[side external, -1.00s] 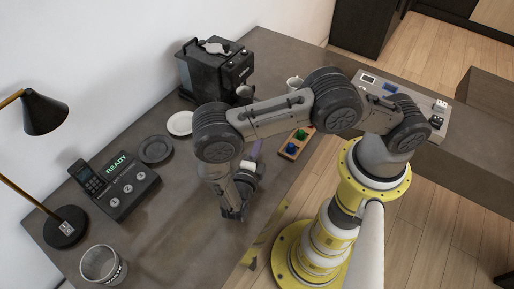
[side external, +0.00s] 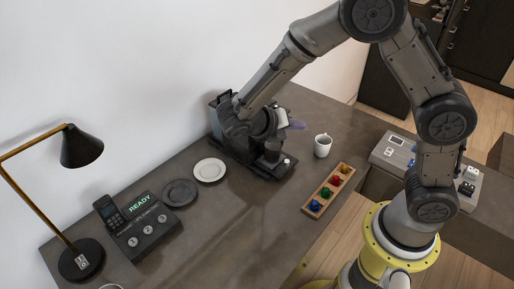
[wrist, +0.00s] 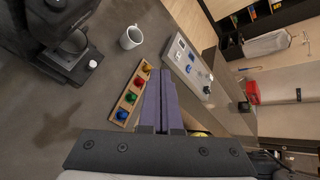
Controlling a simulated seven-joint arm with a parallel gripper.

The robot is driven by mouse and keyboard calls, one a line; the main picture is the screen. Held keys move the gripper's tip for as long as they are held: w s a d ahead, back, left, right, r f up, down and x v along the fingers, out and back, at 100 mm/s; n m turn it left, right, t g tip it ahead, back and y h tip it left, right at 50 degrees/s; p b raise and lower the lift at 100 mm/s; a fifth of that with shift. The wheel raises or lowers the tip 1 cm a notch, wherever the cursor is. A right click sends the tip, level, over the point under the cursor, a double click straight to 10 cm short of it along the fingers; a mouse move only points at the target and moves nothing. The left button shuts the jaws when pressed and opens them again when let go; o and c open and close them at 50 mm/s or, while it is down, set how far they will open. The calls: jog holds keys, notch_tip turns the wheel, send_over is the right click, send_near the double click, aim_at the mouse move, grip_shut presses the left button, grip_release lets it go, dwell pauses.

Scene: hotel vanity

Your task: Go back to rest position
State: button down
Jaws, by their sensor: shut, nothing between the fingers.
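My gripper (side external: 299,125) is in front of the coffee machine in the side view, its purple fingertips pointing right. In the wrist view my gripper (wrist: 160,74) has its two purple fingers together with nothing between them. It is above the counter and touches no object that I can see. My forearm and wrist hide much of the coffee machine (side external: 262,166) in the side view.
A white mug (side external: 322,146) and a wooden tray (side external: 329,188) with several coloured knobs stand right of the machine. A white plate (side external: 209,170), a dark plate (side external: 179,193), a READY console (side external: 150,238) and a lamp (side external: 82,147) are left.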

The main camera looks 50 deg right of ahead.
jog(key=s+d+r+m+t+y, duration=0.25)
jog(key=s+r+m+y, duration=0.45)
jog(key=s+r+m, duration=0.45)
jog(key=s+a+f+m+t+y, duration=0.1)
jog(key=s+a+m+t+y, duration=0.3)
jog(key=m, duration=1)
jog(key=shift+s+a+f+t, duration=0.2)
jog(key=shift+s+a+t, duration=0.15)
jog(key=shift+a, duration=0.35)
